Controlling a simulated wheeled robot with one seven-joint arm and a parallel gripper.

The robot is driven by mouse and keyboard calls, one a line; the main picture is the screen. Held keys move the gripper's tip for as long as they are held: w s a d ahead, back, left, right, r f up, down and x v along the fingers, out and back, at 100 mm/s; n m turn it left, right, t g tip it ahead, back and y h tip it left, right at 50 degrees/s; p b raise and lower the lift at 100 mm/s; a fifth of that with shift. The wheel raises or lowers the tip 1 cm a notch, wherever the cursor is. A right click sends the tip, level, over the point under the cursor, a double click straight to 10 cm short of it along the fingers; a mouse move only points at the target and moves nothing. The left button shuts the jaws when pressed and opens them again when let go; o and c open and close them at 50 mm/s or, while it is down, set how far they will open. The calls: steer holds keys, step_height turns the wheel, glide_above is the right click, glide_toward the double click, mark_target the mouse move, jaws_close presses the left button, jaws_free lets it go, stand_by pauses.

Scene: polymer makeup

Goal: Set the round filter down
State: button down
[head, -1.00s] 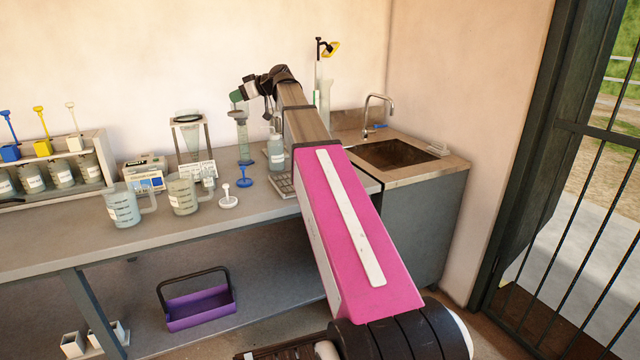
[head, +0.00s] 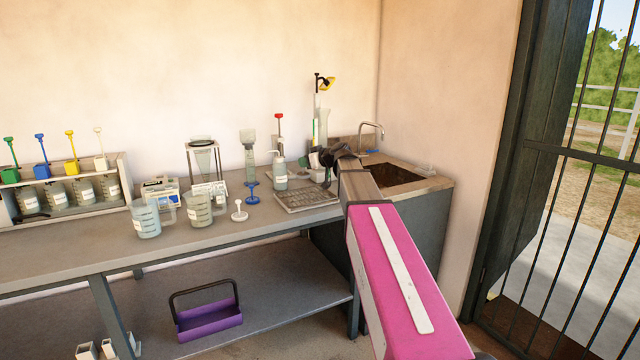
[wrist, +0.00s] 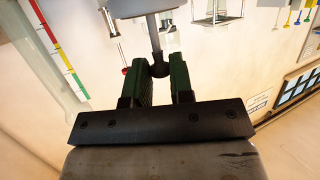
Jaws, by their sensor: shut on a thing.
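In the wrist view, my gripper (wrist: 163,82) has its two dark green fingers closed around the knob end of a stem. The stem runs up to a wide grey piece (wrist: 145,6), cut off by the top edge; I take this held thing to be the round filter. In the head view my gripper (head: 326,180) is small and dark above the right end of the bench, near the drying tray (head: 306,197). The held filter cannot be made out clearly there. What lies directly beneath it is not clear.
The grey bench (head: 205,262) carries beakers (head: 146,218), a white stand (head: 239,213), a blue stand (head: 251,192) and a bottle (head: 279,172). Tall cylinders (head: 320,125) stand behind my gripper. The sink (head: 398,174) is at right. The bench's front strip is clear.

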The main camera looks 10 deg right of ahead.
steer(key=shift+w+d+f, duration=0.55)
steer(key=shift+d+f, duration=0.45)
steer(key=shift+f, duration=0.35)
steer(key=shift+w+d+f, duration=0.6)
steer(key=shift+d+f, duration=0.4)
steer(key=shift+f, duration=0.4)
steer(key=shift+w+d+f, duration=0.55)
steer(key=shift+d+f, duration=0.45)
steer(key=shift+f, duration=0.35)
steer(key=shift+f, duration=0.15)
steer(key=c, duration=1)
jaws_free()
steer(key=shift+s+d+r, duration=0.1)
steer(key=shift+s+r, duration=0.1)
steer(key=shift+r, duration=0.05)
steer(key=v, duration=1.1)
steer(key=shift+d, duration=0.2)
steer(key=shift+s, duration=0.15)
